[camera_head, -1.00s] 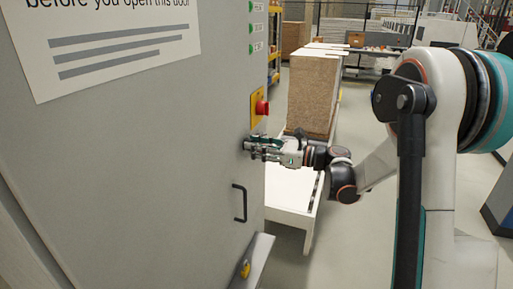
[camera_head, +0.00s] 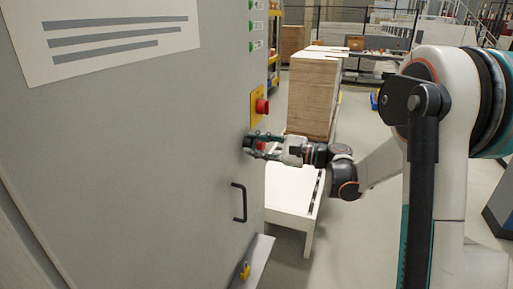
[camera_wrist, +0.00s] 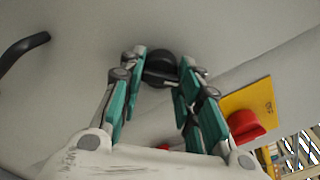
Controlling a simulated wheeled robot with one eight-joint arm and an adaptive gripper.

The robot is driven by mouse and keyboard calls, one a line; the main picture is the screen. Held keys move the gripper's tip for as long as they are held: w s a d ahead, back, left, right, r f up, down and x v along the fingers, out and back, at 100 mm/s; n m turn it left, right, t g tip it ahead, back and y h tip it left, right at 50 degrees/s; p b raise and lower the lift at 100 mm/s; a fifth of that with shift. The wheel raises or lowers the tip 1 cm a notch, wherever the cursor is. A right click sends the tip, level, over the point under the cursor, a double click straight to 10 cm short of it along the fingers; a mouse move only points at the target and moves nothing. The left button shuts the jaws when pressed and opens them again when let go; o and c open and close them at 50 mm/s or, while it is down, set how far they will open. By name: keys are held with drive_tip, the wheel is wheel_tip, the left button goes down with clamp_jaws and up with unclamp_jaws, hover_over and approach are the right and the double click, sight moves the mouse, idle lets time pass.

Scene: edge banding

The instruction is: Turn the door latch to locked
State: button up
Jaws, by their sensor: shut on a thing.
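The door latch is a small dark knob (camera_wrist: 161,68) on the grey cabinet door (camera_head: 130,150). In the wrist view it sits between the two green-and-grey fingertips of my gripper (camera_wrist: 160,72). In the head view my gripper (camera_head: 254,143) reaches in from the right to the door's right side, below the red button, and its fingers are shut on the knob. The fingers hide most of the latch in the head view, and its turn angle is hard to tell.
A red button on a yellow plate (camera_head: 257,104) is just above my gripper. A black door handle (camera_head: 239,203) is below it. A pale low table (camera_head: 292,190) and stacked boards (camera_head: 312,95) stand behind. Open floor lies to the right.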

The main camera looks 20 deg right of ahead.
drive_tip(key=n+b, duration=0.1)
drive_tip(key=n, duration=0.7)
drive_tip(key=shift+n, duration=0.4)
idle(0.4)
drive_tip(key=o, duration=1.1)
drive_tip(key=shift+d+r, duration=0.1)
drive_tip(key=v, duration=1.2)
